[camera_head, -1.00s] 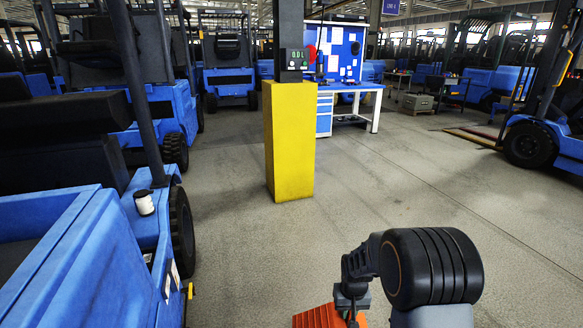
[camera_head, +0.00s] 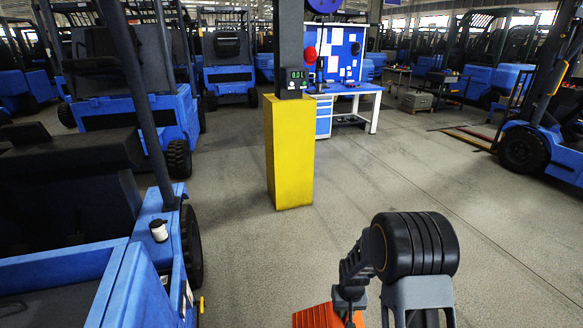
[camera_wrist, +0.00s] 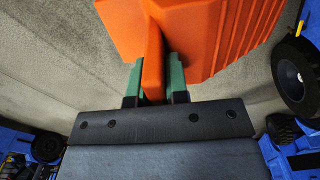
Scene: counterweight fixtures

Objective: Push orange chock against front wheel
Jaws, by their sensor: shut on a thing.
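The orange chock (camera_wrist: 215,35) fills the upper middle of the wrist view. Its thin upright part is between the two green fingertips of my gripper (camera_wrist: 153,80), which is shut on it. In the head view only the top of the orange chock (camera_head: 318,316) shows at the bottom edge, below my arm. A dark front wheel (camera_head: 191,248) of the blue forklift at the left stands apart from the chock in the head view. A black wheel with a grey hub (camera_wrist: 290,80) also shows at the right of the wrist view; I cannot tell whether it is the same wheel.
A yellow pillar base (camera_head: 290,150) stands ahead. A white cup-like object (camera_head: 158,231) sits on the left forklift. A blue workbench (camera_head: 345,105) is behind the pillar, and another forklift (camera_head: 550,140) stands at the right. The floor between is clear.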

